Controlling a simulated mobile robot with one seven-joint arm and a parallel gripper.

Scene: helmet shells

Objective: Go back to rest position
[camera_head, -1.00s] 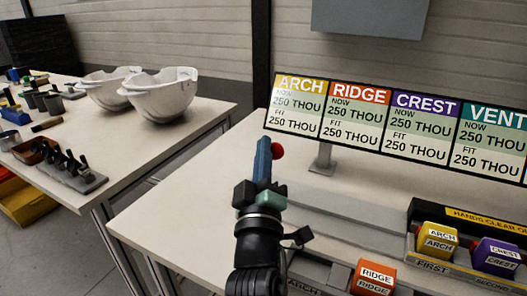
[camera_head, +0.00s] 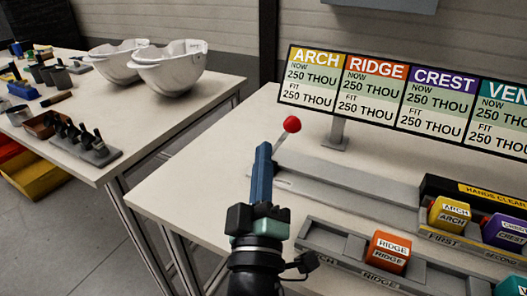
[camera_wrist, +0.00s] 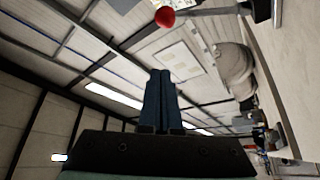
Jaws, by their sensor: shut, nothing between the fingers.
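My gripper (camera_head: 262,172) points up over the left part of the near table (camera_head: 190,180) in the head view. Its two blue fingers are shut together with nothing between them. They also show closed in the wrist view (camera_wrist: 161,100). A lever with a red ball knob (camera_head: 292,124) stands just right of and behind the fingertips in the head view. In the wrist view the red knob (camera_wrist: 165,17) is beyond the fingertips, with a gap between them.
A sign board (camera_head: 405,95) stands behind. An orange RIDGE block (camera_head: 388,253) sits in the front rack; a yellow ARCH block (camera_head: 449,214) and a purple CREST block (camera_head: 505,231) sit right. Two white helmet shells (camera_head: 170,68) and small tools are on the left table (camera_head: 150,118).

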